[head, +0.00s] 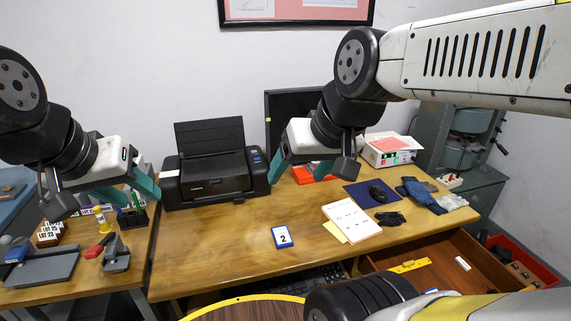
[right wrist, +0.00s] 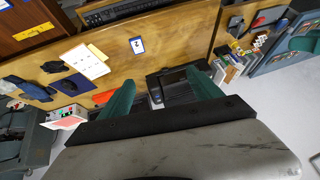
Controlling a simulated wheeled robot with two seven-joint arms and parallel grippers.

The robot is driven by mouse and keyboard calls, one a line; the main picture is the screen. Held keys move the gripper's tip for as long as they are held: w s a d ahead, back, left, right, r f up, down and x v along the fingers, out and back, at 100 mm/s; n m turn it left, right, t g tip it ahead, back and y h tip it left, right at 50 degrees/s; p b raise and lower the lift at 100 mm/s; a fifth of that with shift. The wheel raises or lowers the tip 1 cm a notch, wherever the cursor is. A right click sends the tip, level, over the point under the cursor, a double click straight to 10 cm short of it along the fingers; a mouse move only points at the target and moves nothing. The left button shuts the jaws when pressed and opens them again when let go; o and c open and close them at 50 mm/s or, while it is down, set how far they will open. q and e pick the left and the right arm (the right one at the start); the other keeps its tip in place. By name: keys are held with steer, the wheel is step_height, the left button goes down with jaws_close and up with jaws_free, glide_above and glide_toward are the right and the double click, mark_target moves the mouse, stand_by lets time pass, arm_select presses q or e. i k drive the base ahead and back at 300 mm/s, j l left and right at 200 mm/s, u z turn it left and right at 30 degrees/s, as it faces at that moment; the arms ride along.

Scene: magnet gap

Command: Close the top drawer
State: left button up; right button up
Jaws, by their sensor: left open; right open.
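The open wooden drawer (head: 447,255) juts out from under the right part of the desk. A yellow ruler (head: 409,266) and a white block (head: 462,263) lie in it. My arm hides its front part in the head view. In the right wrist view the drawer (right wrist: 12,45) is at the upper left, partly cut off. My right gripper (head: 302,168) is open and empty above the desk near the printer, well away from the drawer; its teal fingers also show in the right wrist view (right wrist: 160,100). My left gripper (head: 132,188) is open and empty at the left, near the pen holder.
A black printer (head: 212,172) stands at the back of the desk (head: 225,245). A number card (head: 282,237), papers (head: 350,220), a blue mat (head: 371,194) and gloves (head: 420,193) lie on it. A red bin (head: 528,262) stands right of the drawer. A round yellow-edged top (head: 250,310) is in front.

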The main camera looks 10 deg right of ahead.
mark_target(444, 273)
steer(key=z, duration=2.35)
steer(key=j+z, duration=0.15)
steer(key=i+j+u, duration=0.1)
steer(key=i+j, duration=0.15)
